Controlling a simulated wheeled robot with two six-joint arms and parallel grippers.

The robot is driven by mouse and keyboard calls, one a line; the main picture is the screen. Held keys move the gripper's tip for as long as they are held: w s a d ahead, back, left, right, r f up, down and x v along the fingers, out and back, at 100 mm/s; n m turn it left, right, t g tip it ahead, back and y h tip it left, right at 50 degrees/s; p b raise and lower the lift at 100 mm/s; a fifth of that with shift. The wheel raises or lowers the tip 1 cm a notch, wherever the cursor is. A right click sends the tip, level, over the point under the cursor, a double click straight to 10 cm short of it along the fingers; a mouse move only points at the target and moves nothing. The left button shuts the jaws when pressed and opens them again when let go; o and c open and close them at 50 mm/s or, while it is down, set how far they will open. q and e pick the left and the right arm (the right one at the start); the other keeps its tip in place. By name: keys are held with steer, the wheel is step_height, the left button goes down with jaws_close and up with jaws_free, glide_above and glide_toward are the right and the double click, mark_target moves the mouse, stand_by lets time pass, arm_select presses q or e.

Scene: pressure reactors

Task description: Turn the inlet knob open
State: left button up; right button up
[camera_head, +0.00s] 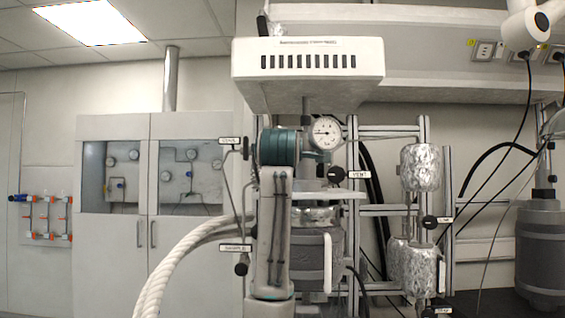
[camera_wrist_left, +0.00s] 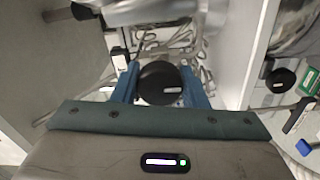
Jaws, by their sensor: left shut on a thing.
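In the left wrist view a round black knob (camera_wrist_left: 160,84) with a small white mark sits between the two blue fingers of my left gripper (camera_wrist_left: 159,72). The fingers are shut on its sides. The lettering on it is too small to read, so I cannot confirm that it is the inlet knob. In the head view my left arm stands upright before the reactor (camera_head: 318,262) and hides the gripper and the held knob. My right gripper is in neither view.
A black knob (camera_head: 336,174) by the VENT label and a pressure gauge (camera_head: 325,132) are close right of my arm. A lower-left knob (camera_head: 242,264) sits by a thick white hose (camera_head: 183,260). Foil-wrapped cylinders (camera_head: 421,168) stand farther right. Another black knob (camera_wrist_left: 280,80) shows in the wrist view.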

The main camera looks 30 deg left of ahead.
arm_select(q)
steer(key=shift+n, duration=0.3)
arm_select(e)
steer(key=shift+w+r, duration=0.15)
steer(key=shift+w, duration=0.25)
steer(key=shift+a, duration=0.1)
arm_select(q)
steer(key=o, duration=1)
steer(key=shift+c, duration=0.2)
steer(key=shift+s+d+f, duration=0.1)
steer(key=shift+s+d, duration=0.05)
steer(key=shift+s, duration=0.05)
steer(key=b+v, duration=0.3)
steer(key=v, duration=0.7)
steer(key=shift+s, duration=0.15)
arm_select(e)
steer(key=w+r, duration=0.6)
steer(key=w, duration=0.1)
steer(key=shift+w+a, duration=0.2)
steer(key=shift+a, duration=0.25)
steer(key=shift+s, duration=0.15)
